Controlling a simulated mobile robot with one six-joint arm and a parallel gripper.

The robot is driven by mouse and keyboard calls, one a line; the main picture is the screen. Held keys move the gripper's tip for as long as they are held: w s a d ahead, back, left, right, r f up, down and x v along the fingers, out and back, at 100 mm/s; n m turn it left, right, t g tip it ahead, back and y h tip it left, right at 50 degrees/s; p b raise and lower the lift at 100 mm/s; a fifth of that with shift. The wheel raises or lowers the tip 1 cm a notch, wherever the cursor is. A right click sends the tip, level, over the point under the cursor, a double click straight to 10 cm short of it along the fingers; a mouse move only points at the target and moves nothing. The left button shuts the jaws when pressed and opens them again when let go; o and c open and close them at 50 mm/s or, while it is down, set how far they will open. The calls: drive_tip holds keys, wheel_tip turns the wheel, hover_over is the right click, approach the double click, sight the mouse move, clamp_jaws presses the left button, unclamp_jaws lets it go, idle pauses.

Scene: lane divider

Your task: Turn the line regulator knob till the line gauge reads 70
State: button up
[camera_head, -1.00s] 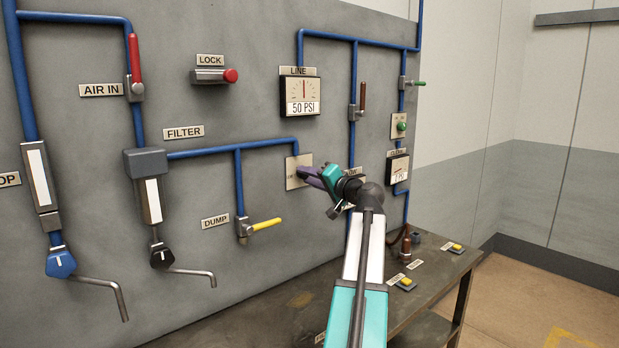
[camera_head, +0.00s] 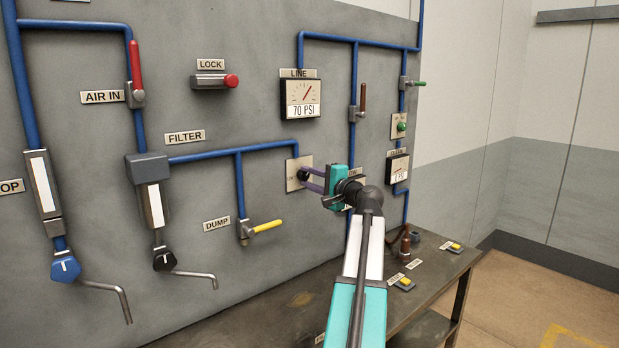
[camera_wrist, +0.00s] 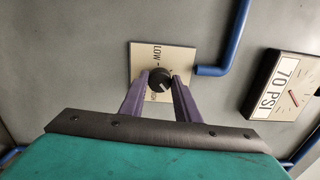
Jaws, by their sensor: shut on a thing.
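The line gauge (camera_head: 301,99) in the head view, under the LINE label (camera_head: 298,73), reads 70 PSI with its red needle tilted right. The same gauge (camera_wrist: 288,88) shows at the right of the wrist view, also at 70 PSI. The line regulator knob (camera_wrist: 161,80) is small, round and black, on a pale plate (camera_wrist: 175,55) marked LOW. In the head view the knob (camera_head: 304,172) is partly hidden by my gripper. My gripper (camera_wrist: 161,82) has its two purple fingers on either side of the knob, shut on it. My gripper (camera_head: 310,177) also shows in the head view.
A yellow DUMP lever (camera_head: 266,226) is left of and below my gripper. A second gauge (camera_head: 397,168), a green knob (camera_head: 401,127) and a brown lever (camera_head: 363,97) are to the right. A workbench (camera_head: 440,275) stands below.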

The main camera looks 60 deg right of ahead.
idle(0.3)
drive_tip(key=o, duration=1)
drive_tip(key=shift+o, duration=0.2)
drive_tip(key=shift+s, duration=0.1)
drive_tip(key=b+v, duration=0.3)
drive_tip(key=v, duration=1)
drive_tip(key=shift+s, duration=0.3)
drive_tip(key=shift+s+a, duration=0.1)
drive_tip(key=shift+a, duration=0.05)
